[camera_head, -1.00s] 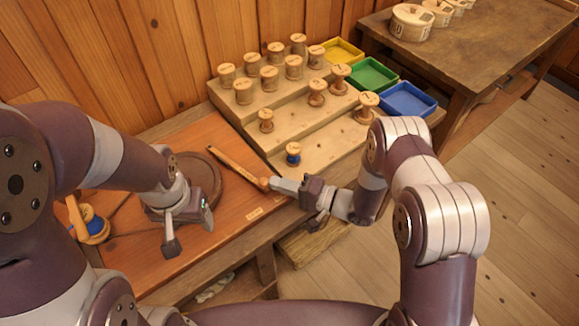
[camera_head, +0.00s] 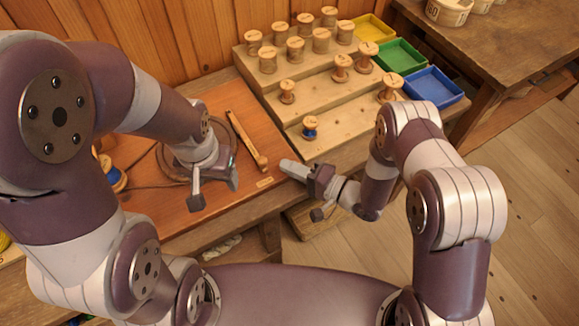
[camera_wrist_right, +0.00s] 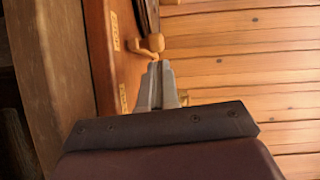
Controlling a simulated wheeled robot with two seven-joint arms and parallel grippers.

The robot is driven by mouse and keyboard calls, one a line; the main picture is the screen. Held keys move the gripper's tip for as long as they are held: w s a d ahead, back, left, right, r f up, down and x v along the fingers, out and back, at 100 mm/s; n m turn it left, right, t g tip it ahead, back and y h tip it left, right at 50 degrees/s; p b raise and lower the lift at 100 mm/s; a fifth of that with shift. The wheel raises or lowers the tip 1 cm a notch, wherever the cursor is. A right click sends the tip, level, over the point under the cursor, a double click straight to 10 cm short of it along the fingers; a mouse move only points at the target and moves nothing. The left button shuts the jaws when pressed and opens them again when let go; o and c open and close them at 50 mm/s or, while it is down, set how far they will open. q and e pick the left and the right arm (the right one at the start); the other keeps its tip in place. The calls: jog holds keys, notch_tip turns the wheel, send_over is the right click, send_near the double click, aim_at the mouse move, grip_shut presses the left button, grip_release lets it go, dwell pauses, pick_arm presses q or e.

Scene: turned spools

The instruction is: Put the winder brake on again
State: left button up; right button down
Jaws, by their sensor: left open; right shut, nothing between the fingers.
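The winder brake appears to be the slim wooden lever (camera_head: 243,136) on the red-brown board, lying along the right side of the dark round disc (camera_head: 162,164). Whether it touches the disc's rim I cannot tell. My left gripper (camera_head: 214,187) is open over the disc's near side and hides part of it. My right gripper (camera_head: 284,164) is shut and empty, just right of the lever's near end. In the right wrist view its shut fingertips (camera_wrist_right: 158,66) point at the lever's knob (camera_wrist_right: 156,42), with a small gap apparent.
A stepped wooden rack (camera_head: 335,118) with several spools stands behind and right of the board. Yellow, green and blue (camera_head: 433,88) trays lie beyond it. A blue-threaded spool (camera_head: 112,178) stands at the board's left. A plank wall (camera_head: 150,45) closes the back.

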pick_arm(q)
jog(key=shift+d+f+b, duration=0.2)
jog(key=shift+f+b, duration=0.2)
jog(key=shift+b, duration=0.05)
pick_arm(e)
jog(key=s+v, duration=0.1)
jog(key=v, duration=0.8)
jog(key=shift+s, duration=0.6)
jog(key=shift+d, duration=0.1)
